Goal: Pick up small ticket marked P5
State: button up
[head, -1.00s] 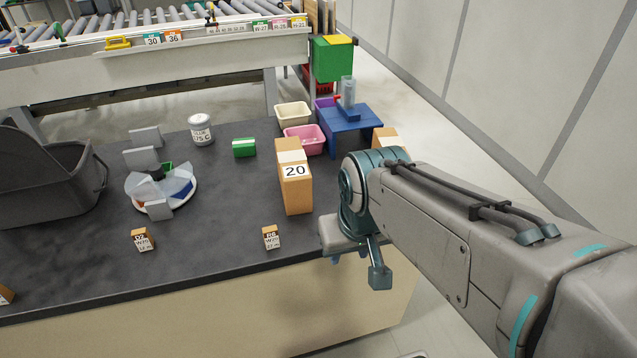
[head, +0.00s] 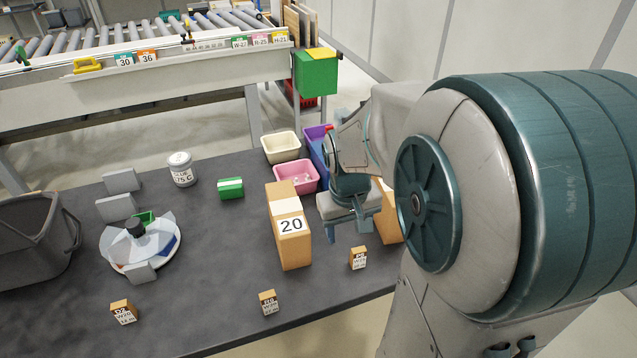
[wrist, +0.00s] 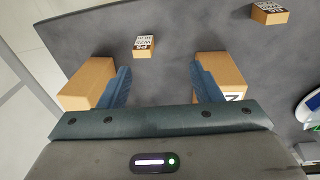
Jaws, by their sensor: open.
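The small ticket marked P5 (head: 358,258) is a little tan block with a white printed face, standing near the table's front edge. In the wrist view the P5 ticket (wrist: 144,46) lies ahead of the fingertips, slightly left of centre. My gripper (head: 349,227) is above the table, behind the ticket and to the right of the box marked 20. In the wrist view my gripper (wrist: 162,80) is open, with nothing between its blue fingers and a clear gap to the ticket.
The box marked 20 (head: 289,235) and another tan box (head: 388,222) stand on either side of my gripper. Similar small tickets (head: 269,302) (head: 124,312) stand to the left. A pink bin (head: 296,178) is behind. The table's front edge is close to the P5 ticket.

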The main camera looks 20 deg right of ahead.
jog(key=y+p, duration=0.1)
jog(key=p, duration=0.1)
send_near(359, 250)
jog(key=shift+g, duration=0.4)
jog(key=f, duration=1.2)
jog(key=shift+w+f, duration=0.3)
jog(key=shift+w, duration=0.1)
jog(key=c, duration=1)
